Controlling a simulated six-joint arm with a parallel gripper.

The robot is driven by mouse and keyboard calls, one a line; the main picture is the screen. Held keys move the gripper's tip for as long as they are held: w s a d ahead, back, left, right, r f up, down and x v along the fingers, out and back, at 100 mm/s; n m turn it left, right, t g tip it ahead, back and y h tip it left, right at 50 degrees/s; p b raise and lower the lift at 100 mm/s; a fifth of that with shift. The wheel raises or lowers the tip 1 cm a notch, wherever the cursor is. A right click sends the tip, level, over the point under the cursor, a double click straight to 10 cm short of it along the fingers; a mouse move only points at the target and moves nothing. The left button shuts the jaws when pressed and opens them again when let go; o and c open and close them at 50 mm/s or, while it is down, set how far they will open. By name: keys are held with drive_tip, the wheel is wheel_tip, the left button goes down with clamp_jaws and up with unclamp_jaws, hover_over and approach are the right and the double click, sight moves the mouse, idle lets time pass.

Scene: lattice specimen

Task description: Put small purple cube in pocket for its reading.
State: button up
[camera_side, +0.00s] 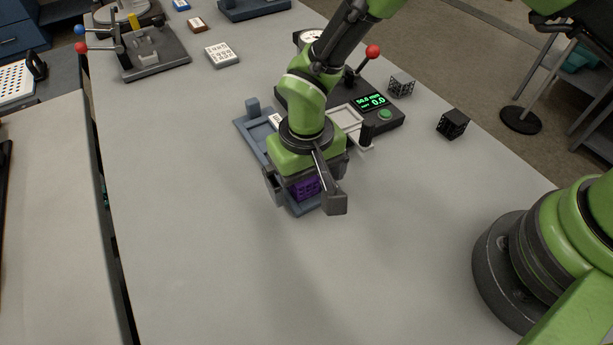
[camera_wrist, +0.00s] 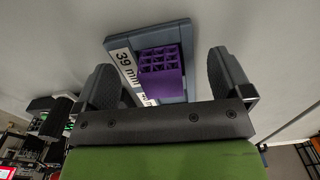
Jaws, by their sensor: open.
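The small purple lattice cube (camera_side: 306,187) is between the fingers of my gripper (camera_side: 307,197) in the side view, partly hidden by them. In the wrist view the purple cube (camera_wrist: 161,76) stands within the outline of a blue-grey pocket (camera_wrist: 181,32) labelled "39 mm". My gripper (camera_wrist: 166,82) is open there, with a gap between each finger and the cube. The blue-grey pocket tray (camera_side: 247,127) runs under my gripper in the side view, and my wrist hides much of it. I cannot tell whether the cube rests fully on the pocket floor.
A dark tester (camera_side: 391,119) with a green display and a red-knobbed lever stands behind my gripper. A grey lattice cube (camera_side: 401,84) and a black lattice cube (camera_side: 453,123) lie to its right. The bench front and left are clear.

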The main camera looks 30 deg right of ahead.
drive_tip(key=shift+r, duration=2.3)
wheel_tip(320, 180, up, 10)
drive_tip(key=s+d+r+m+t+y, duration=0.2)
drive_tip(key=s+d+r+t, duration=0.1)
drive_tip(key=d+r, duration=0.75)
drive_tip(key=s+d+r+t, duration=0.2)
drive_tip(key=s+d, duration=0.1)
drive_tip(key=s, duration=0.2)
drive_tip(key=s+d+r+m+t, duration=0.1)
drive_tip(key=s+d+r+t, duration=0.1)
drive_tip(key=s+d, duration=0.2)
drive_tip(key=shift+s, duration=1.2)
